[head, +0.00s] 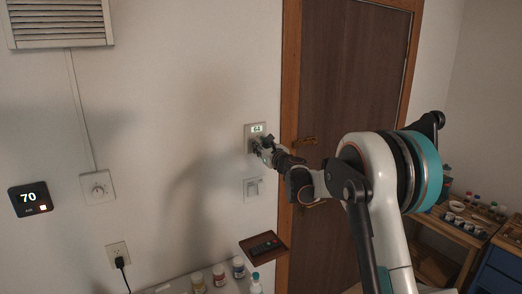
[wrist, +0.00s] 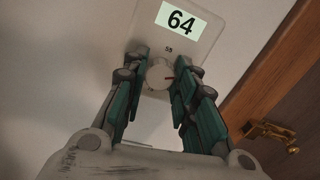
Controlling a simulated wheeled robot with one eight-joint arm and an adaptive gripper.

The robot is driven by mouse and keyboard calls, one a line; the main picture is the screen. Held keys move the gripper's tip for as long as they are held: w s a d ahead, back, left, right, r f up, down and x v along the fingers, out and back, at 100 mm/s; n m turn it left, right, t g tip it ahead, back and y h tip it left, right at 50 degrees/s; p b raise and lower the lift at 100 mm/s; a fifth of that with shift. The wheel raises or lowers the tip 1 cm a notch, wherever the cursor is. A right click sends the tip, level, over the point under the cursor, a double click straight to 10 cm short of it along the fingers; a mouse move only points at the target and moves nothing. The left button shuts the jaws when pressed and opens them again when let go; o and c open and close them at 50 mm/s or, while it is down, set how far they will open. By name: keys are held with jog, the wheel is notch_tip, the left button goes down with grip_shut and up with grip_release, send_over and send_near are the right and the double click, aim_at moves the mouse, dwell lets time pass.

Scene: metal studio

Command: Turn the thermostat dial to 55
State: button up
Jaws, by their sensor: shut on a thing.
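The thermostat is a pale wall plate (head: 250,131) left of the door frame; its lit display (wrist: 180,19) reads 64 in the wrist view. Below the display is a small printed mark that looks like 55. My gripper (wrist: 158,78) is shut on the dial, one teal-padded finger on each side. In the head view my gripper (head: 262,148) reaches the plate and hides the dial.
A light switch (head: 253,188) is just below. A black panel reading 70 (head: 30,198) and another white knob plate (head: 98,187) are on the wall at left. The brown door (head: 350,75) with a brass handle (wrist: 268,132) stands at right. Bottles (head: 219,275) stand on a surface below.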

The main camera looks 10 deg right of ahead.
jog(key=n+b, duration=0.2)
jog(key=n, duration=0.4)
jog(key=n+y+b, duration=0.1)
jog(key=n, duration=0.6)
jog(key=shift+a+f+b, duration=0.1)
jog(key=shift+f+b, duration=0.1)
jog(key=shift+b, duration=0.2)
jog(key=shift+n, duration=0.3)
jog(key=o, duration=1)
jog(key=shift+o, duration=0.2)
jog(key=v, duration=1.2)
